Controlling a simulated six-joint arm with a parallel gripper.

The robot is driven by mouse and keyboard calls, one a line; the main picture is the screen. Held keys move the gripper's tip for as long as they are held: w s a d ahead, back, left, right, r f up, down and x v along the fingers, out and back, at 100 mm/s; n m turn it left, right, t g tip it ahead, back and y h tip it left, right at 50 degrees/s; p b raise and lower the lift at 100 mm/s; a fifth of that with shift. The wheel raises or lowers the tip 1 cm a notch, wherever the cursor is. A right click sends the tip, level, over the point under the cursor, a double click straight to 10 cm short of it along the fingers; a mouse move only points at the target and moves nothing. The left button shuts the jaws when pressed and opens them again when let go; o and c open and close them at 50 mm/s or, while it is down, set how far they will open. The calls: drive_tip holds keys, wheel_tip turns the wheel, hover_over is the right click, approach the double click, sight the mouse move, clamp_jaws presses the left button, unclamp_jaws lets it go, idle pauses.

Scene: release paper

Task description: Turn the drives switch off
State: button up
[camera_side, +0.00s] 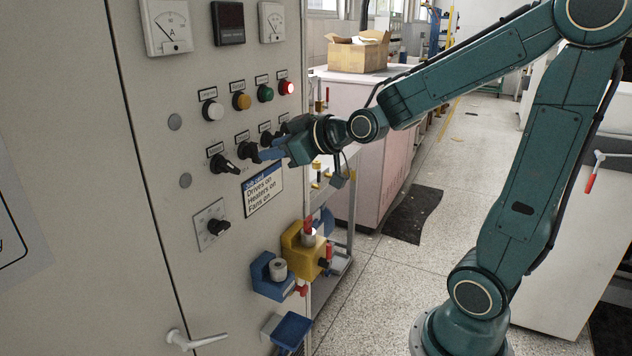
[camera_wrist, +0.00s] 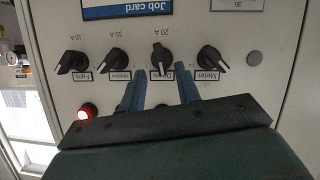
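The drives switch (camera_wrist: 162,58) is a black rotary knob under a "20 A" mark in the upside-down wrist view. Its pointer stands straight along the picture's vertical, while the neighbouring knobs are tilted. In the side view the knob (camera_side: 248,151) is in the row on the grey panel, partly behind a finger. My gripper (camera_wrist: 160,80) is open, with one blue finger on each side of the drives label. The fingertips lie near the knob; I cannot tell whether they touch it. In the side view my gripper (camera_side: 270,154) is close to the panel.
The heaters knob (camera_wrist: 115,60) and fans knob (camera_wrist: 73,60) are on one side, another knob (camera_wrist: 213,60) on the other. A red lamp (camera_side: 286,87) is lit. A job card (camera_side: 263,190) reads drives, heaters and fans on.

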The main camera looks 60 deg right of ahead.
sight(253, 152)
drive_tip(key=shift+x, duration=2.35)
clamp_jaws()
drive_tip(key=shift+a, duration=0.1)
drive_tip(key=shift+a+f+n+t+h, duration=0.15)
drive_tip(key=shift+n+h, duration=0.55)
drive_tip(key=shift+n, duration=0.5)
drive_tip(key=shift+n+t+h, duration=0.15)
drive_tip(key=shift+n+h, duration=0.55)
drive_tip(key=shift+n, duration=0.5)
